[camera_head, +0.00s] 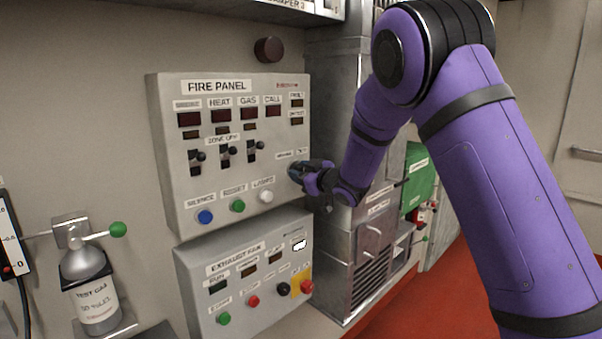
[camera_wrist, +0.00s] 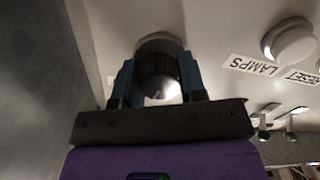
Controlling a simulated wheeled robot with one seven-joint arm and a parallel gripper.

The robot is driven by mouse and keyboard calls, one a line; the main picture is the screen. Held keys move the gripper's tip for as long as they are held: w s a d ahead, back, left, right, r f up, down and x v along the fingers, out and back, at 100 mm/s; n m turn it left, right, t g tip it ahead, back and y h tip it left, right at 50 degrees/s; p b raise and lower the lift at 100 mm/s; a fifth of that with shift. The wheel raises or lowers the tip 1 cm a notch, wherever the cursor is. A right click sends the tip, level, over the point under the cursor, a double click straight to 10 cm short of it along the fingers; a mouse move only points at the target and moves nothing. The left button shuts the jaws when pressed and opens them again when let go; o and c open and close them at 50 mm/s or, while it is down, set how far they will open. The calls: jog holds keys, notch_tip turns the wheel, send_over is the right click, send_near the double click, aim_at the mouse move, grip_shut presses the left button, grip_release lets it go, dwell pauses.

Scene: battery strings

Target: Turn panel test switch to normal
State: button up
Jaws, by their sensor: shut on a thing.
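The grey fire panel (camera_head: 171,140) is fixed to the wall left of centre in the head view. The panel test switch (camera_wrist: 160,66) is a dark round knob on a light base, near the panel's right edge. My gripper (camera_wrist: 158,84) has its two blue fingers on either side of the knob, shut on it. In the head view my gripper (camera_head: 297,172) covers the switch, and its small labels show just above. The knob's pointer and setting cannot be read in either view.
White (camera_head: 266,196), green (camera_head: 237,206) and blue (camera_head: 205,217) buttons sit low on the panel. Several black toggles (camera_head: 226,155) are left of my gripper. The exhaust fan panel (camera_head: 197,286) is below. A metal cabinet (camera_head: 335,105) stands close on the right.

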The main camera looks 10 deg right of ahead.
jog(key=n, duration=0.5)
jog(key=shift+n, duration=0.3)
jog(key=n, duration=0.5)
jog(key=shift+n, duration=0.4)
jog(key=o, duration=0.9)
jog(key=v, duration=1)
jog(key=shift+s+d, duration=0.25)
jog(key=shift+s, duration=0.1)
